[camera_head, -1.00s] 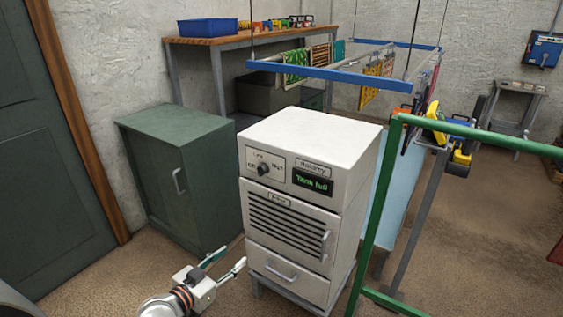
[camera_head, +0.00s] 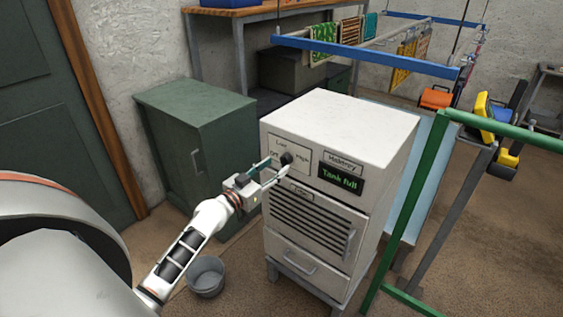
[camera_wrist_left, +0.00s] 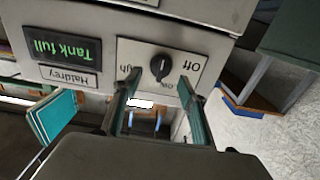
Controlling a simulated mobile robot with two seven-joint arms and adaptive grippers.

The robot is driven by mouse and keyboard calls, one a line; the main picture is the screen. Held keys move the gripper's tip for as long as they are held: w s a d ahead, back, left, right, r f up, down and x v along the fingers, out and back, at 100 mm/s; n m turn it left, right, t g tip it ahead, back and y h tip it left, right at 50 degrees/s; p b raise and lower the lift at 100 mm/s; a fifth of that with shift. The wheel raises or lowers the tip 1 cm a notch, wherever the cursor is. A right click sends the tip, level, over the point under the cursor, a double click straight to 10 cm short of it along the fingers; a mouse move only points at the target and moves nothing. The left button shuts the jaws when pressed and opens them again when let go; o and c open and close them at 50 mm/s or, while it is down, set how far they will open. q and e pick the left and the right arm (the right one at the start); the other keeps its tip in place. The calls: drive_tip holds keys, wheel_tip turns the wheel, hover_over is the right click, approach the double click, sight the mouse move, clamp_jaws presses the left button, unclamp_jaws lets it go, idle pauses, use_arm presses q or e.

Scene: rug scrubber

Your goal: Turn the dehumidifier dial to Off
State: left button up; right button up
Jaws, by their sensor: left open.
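The white dehumidifier (camera_head: 345,120) stands on a low grey stand. Its black dial (camera_head: 286,158) sits on a pale plate marked Off, Low and High, left of a green "Tank full" display (camera_head: 341,179). The dial (camera_wrist_left: 160,67) also shows in the left wrist view, which is upside down; its exact setting cannot be told. My left gripper (camera_head: 273,169) is open at the front panel. In the wrist view its two fingers (camera_wrist_left: 159,88) point at the dial plate, one to each side of the dial. Whether they touch it cannot be told. My right gripper is not in view.
A green cabinet (camera_head: 195,140) stands left of the dehumidifier. A grey bucket (camera_head: 206,277) is on the floor in front. A green frame (camera_head: 425,190) rises close on the right. A blue hanging rack (camera_head: 365,58) is above and behind.

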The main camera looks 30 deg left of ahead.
sight(282, 162)
use_arm(q)
drive_tip(key=shift+w+d, duration=0.15)
drive_tip(key=shift+w, duration=1.7)
drive_tip(key=c, duration=1.1)
drive_tip(key=n, duration=1.1)
drive_tip(key=shift+a+n+p, duration=0.2)
drive_tip(key=shift+n+p, duration=0.15)
drive_tip(key=shift+n, duration=0.05)
drive_tip(key=shift+o, duration=0.2)
